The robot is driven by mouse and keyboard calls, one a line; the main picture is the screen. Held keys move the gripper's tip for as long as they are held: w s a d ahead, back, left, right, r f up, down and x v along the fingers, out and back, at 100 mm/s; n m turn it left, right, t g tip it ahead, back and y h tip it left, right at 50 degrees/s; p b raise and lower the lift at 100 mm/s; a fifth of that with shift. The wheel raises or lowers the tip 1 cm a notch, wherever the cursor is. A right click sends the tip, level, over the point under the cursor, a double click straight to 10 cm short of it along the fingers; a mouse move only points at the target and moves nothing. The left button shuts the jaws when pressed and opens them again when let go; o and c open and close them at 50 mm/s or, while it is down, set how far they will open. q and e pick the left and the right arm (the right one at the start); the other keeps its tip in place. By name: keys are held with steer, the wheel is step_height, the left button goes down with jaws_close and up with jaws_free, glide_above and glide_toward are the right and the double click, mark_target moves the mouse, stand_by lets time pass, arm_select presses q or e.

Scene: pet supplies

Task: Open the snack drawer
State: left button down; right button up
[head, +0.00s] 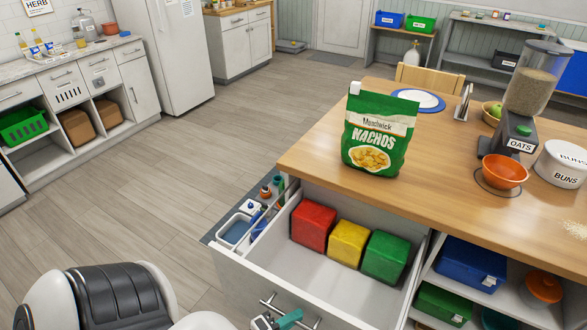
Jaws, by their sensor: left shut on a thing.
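The drawer (312,274) under the wooden worktop is pulled out, and its inside is in view. It holds a red block (313,226), a yellow block (348,244) and a green block (385,257) in a row toward the back. Its front faces me, with a metal bar handle (269,302) low on it. No label on the front is in view. My left gripper (277,321) is at the handle, shut on it, at the bottom edge of the head view; part of it is cut off. My right gripper is not in view.
A green nachos bag (379,134) stands on the worktop (325,150) above the drawer. An oats dispenser (523,110), an orange bowl (505,171) and a buns tin (565,165) stand farther right. Open shelves with bins (470,262) are right of the drawer. The floor to the left is clear.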

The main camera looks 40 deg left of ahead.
arm_select(q)
steer(key=c, duration=1.5)
jaws_free()
steer(key=shift+s, duration=0.1)
steer(key=b+v, duration=0.2)
steer(key=v, duration=1)
steer(key=shift+b, duration=0.35)
